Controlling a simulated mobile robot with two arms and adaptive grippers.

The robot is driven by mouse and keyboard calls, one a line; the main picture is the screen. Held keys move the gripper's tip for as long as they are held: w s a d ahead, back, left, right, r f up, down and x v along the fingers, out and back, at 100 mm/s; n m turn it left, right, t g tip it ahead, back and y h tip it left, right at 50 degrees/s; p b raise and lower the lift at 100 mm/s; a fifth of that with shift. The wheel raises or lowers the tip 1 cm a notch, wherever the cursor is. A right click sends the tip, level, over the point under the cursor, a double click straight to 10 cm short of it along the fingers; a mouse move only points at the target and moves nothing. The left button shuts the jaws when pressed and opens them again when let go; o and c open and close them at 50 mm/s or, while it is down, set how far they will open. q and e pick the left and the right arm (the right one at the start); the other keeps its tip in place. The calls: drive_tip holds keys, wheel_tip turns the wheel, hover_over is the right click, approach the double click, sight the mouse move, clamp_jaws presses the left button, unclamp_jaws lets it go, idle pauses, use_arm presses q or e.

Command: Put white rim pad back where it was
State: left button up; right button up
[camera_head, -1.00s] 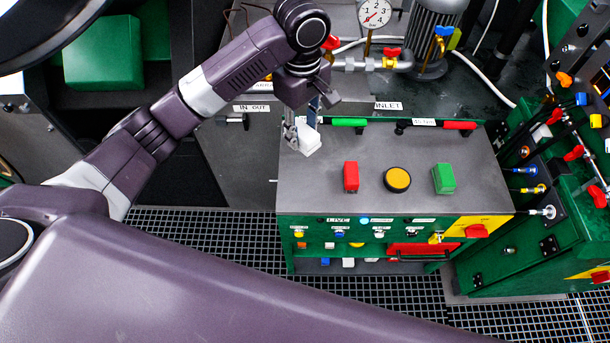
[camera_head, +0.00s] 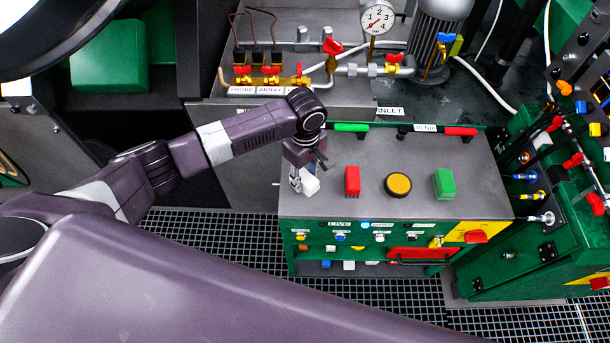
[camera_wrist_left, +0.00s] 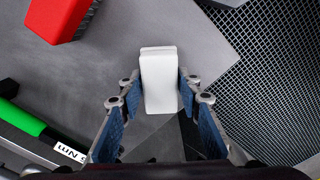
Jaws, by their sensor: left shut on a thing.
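The white rim pad (camera_head: 310,184) is a small white block at the left end of the grey cabinet top (camera_head: 345,205). My left gripper (camera_head: 297,180) points down over that end of the top and is shut on the pad. In the left wrist view the pad (camera_wrist_left: 160,82) sits between the blue-padded fingers of the left gripper (camera_wrist_left: 157,95). Whether the pad touches the surface cannot be told. My right gripper is not in view.
A red block (camera_head: 352,181), a yellow round button (camera_head: 398,184) and a green block (camera_head: 444,183) stand to the right of the pad. Green (camera_head: 350,127) and red (camera_head: 460,131) handles lie along the back edge. Grating floor (camera_head: 240,240) lies to the left.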

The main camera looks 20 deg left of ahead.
sight(305, 177)
use_arm(q)
drive_tip(key=o, duration=0.8)
drive_tip(key=shift+f, duration=0.1)
drive_tip(key=shift+o, duration=1)
wheel_tip(305, 177, up, 12)
drive_tip(key=b, duration=0.1)
drive_tip(key=shift+d, duration=0.1)
